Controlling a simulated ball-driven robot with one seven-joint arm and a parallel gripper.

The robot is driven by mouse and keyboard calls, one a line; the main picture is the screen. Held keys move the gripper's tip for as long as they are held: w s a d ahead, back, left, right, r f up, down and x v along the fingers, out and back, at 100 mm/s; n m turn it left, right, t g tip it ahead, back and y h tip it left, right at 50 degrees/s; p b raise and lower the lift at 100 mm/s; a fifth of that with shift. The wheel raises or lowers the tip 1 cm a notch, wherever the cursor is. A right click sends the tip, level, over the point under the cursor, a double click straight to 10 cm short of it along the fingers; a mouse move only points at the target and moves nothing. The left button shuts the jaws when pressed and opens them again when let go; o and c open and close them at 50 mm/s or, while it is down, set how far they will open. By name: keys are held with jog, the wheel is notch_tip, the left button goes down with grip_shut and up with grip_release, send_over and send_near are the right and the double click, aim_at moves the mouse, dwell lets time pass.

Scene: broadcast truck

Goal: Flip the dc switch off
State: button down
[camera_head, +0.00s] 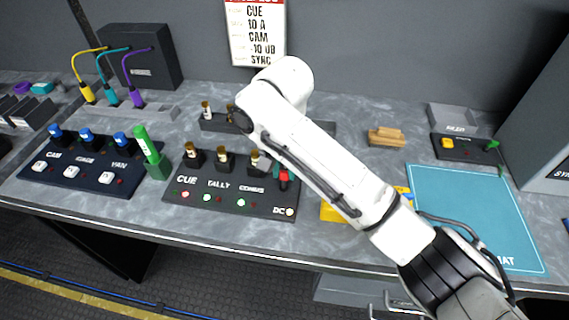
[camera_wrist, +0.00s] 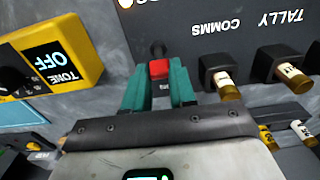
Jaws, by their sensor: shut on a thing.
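The dc switch (camera_wrist: 159,70) has a red cap on a dark stem and rises from the dark switch panel (camera_head: 225,196). It also shows in the head view (camera_head: 284,177), partly hidden by my arm. My gripper (camera_wrist: 157,76) has teal fingers on either side of the red cap and is shut on it. The DC lamp (camera_head: 290,212) on the panel glows pale yellow. The panel is labelled CUE, TALLY, COMMS and DC.
Brown-tipped plugs stand along the panel beside the switch, the nearest a COMMS plug (camera_wrist: 226,84). A yellow TONE box (camera_wrist: 50,55) marked OFF lies close by. A green marker (camera_head: 146,146) stands left of the panel. The teal mat (camera_head: 470,205) at right is clear.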

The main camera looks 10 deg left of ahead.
aim_at(284, 183)
jog(key=p, duration=0.1)
jog(key=s+t+p, duration=0.1)
jog(key=p, duration=0.1)
jog(key=shift+a+r, duration=0.1)
jog(key=shift+r, duration=0.15)
jog(key=shift+s+f+t+p, duration=0.15)
jog(key=shift+s+t+p, duration=0.05)
jog(key=shift+t+p, duration=0.5)
jog(key=t, duration=0.1)
jog(key=s+t, duration=0.1)
jog(key=shift+s+f+t, duration=0.15)
jog(key=shift+f+t, duration=0.15)
jog(key=shift+f, duration=0.05)
jog(key=shift+s+f+t+b, duration=0.1)
jog(key=shift+s+t+b, duration=0.4)
jog(key=shift+t+b, duration=0.6)
jog(key=c, duration=0.9)
grip_release()
